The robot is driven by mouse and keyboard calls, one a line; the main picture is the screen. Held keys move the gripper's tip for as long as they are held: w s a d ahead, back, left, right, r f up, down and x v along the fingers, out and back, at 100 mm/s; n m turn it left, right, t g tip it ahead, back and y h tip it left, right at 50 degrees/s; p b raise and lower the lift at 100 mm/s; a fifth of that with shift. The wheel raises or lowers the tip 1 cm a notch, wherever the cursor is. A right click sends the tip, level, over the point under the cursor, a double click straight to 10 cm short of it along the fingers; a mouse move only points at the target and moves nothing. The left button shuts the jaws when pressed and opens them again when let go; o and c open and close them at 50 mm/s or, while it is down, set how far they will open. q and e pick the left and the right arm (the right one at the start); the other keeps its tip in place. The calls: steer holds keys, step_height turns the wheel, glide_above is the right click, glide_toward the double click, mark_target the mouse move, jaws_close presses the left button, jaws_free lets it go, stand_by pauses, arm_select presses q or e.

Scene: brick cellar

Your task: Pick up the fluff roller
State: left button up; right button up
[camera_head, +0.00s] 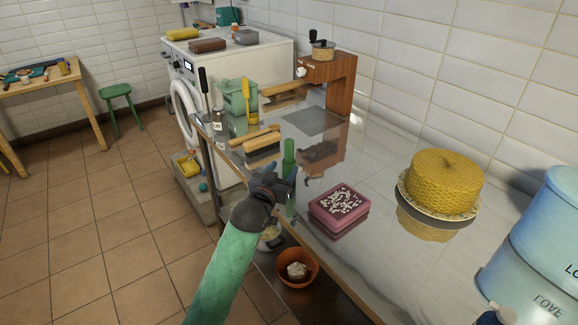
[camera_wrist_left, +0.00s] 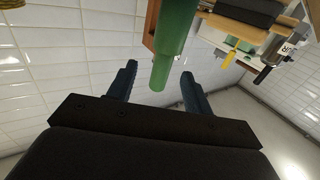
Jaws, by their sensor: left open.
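A slim green bottle-like thing (camera_head: 289,160) stands upright on the shiny counter; I cannot tell for sure whether it is the fluff roller. My left gripper (camera_head: 284,180) is right by it, with its fingers apart. In the left wrist view the green thing's narrow end (camera_wrist_left: 160,74) shows between the spread fingers of the left gripper (camera_wrist_left: 159,80), with no clear contact. A dark shape at the bottom right edge (camera_head: 497,315) may be my right gripper; its jaws do not show.
A pink box (camera_head: 339,203) and a yellow cake on a plate (camera_head: 440,181) stand to the right. A wooden-handled brush (camera_head: 255,138) lies behind. A green canister (camera_head: 237,97) and a coffee grinder (camera_head: 322,50) are farther back. An orange bowl (camera_head: 296,268) sits below the counter.

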mark_target(287, 158)
arm_select(q)
steer(key=shift+x, duration=0.95)
steer(key=shift+w+d+r+p, duration=0.1)
steer(key=shift+w+r+p, duration=0.05)
steer(key=shift+w+p, duration=0.15)
steer(key=shift+w+d+r+p, duration=0.1)
steer(key=shift+w+r+p, duration=0.15)
steer(key=shift+w, duration=0.25)
steer(key=shift+w+d+r+p, duration=0.1)
steer(key=shift+w+p, duration=0.2)
steer(key=shift+w, duration=0.15)
steer(key=shift+x, duration=1.05)
steer(key=shift+w+f, duration=0.2)
steer(key=shift+w, duration=0.15)
arm_select(e)
steer(key=shift+s+d+r+g+h, duration=0.15)
steer(key=shift+s+d+r+h, duration=0.05)
steer(key=shift+d+r, duration=0.4)
steer(key=shift+s+d+r+g+h, duration=0.2)
steer(key=shift+d+r, duration=0.25)
steer(key=shift+d, duration=0.2)
arm_select(q)
steer(key=c, duration=0.9)
